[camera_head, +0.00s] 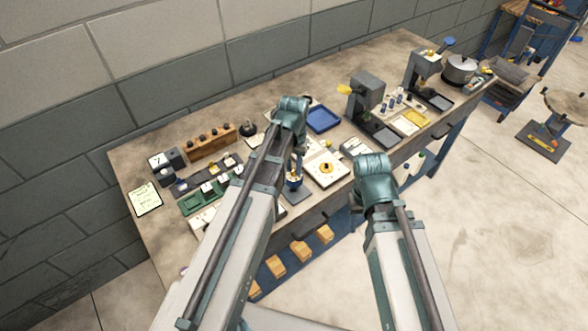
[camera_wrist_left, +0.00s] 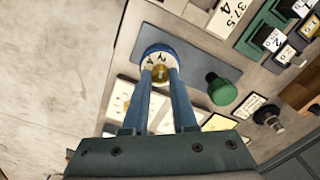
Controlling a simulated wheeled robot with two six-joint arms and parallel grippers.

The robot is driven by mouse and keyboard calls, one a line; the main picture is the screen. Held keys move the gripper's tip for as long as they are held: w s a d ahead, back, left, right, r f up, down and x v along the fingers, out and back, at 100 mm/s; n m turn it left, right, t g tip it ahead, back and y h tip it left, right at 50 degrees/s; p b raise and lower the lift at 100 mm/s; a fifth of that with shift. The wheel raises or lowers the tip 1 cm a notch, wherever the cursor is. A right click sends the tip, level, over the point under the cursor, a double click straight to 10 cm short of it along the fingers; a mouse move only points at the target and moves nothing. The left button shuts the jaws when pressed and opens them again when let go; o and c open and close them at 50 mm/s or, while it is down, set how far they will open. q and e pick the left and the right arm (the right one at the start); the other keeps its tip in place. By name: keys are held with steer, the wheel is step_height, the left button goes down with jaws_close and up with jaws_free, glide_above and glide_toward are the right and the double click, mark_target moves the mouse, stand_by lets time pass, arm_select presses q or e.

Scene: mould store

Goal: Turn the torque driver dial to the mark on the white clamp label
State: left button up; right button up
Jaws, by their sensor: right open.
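The torque driver dial (camera_wrist_left: 148,52) has a white numbered face, a blue rim and a brass knob (camera_wrist_left: 160,73). In the head view, the driver (camera_head: 294,184) stands upright near the table's front edge. My left gripper (camera_wrist_left: 160,70) has its two blue fingers on either side of the brass knob and looks shut on it. The fingers cover part of the dial's numbers. A white label (camera_wrist_left: 226,14) reading 37.5 and 4 lies beyond it; I cannot tell whether it is the clamp label. My right gripper (camera_head: 360,212) is open and empty at the table's front edge, its fingers mostly hidden.
Green blocks with white tags (camera_head: 198,200) lie left of my left arm. A green knob (camera_wrist_left: 221,90) stands beside the driver. A white plate with a yellow knob (camera_head: 326,168), a blue tray (camera_head: 323,119) and grey presses (camera_head: 366,92) stand farther right.

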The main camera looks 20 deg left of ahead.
arm_select(q)
jaws_close()
steer(key=n, duration=0.4)
steer(key=n, duration=0.2)
steer(key=shift+n, duration=1)
